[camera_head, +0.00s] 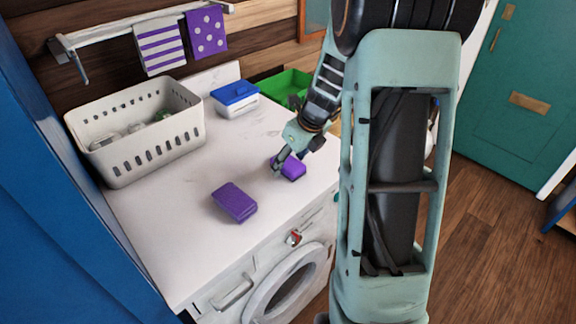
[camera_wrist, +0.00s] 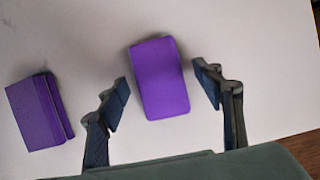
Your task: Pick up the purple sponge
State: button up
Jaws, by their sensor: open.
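A plain purple block with rounded corners, which looks like the sponge (camera_head: 293,169), lies on the white worktop close to its right edge. In the wrist view the sponge (camera_wrist: 159,80) sits between the two spread fingers of my gripper (camera_wrist: 161,84), with a gap on each side. My gripper (camera_head: 281,160) is open and empty, just over the sponge, which it partly hides in the head view. A second, darker purple block (camera_head: 234,202) with a ridge along one side lies nearer the front. It also shows at the left of the wrist view (camera_wrist: 36,112).
A white perforated basket (camera_head: 142,146) with items inside stands at the back left. A blue-lidded container (camera_head: 235,100) and a green bin (camera_head: 275,88) are behind. A washing machine (camera_head: 290,290) is under the worktop. Striped and dotted towels (camera_head: 160,46) hang on the wall.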

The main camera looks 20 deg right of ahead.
jog(key=shift+f, duration=0.25)
dwell(0.3)
jog(key=c, duration=1)
